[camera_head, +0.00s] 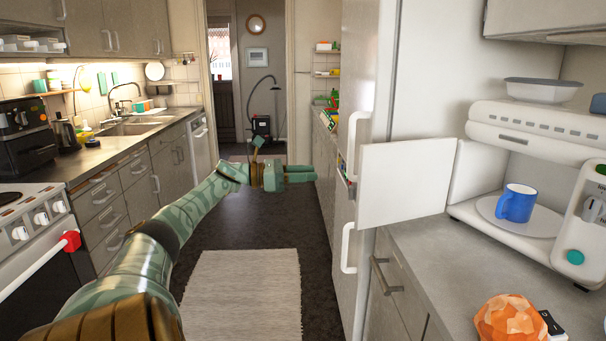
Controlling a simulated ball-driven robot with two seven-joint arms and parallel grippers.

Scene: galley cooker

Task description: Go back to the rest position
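My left arm comes in from the lower left and reaches forward over the floor. Its green and brown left gripper (301,173) is in mid-air in the aisle, with the fingers pointing right. The fingers lie close together in this view and I cannot tell whether there is a gap. I see nothing held in them. The gripper is left of the open white microwave door (405,184), and appears apart from it. A blue mug (516,204) stands upright on the turntable in the white microwave (540,128). My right gripper is not in view.
The tall white fridge (365,75) stands right of the aisle. An orange faceted object (508,319) lies on the right counter (445,270). The stove (35,230) and cabinets line the left side. A pale rug (243,295) lies on the open floor between.

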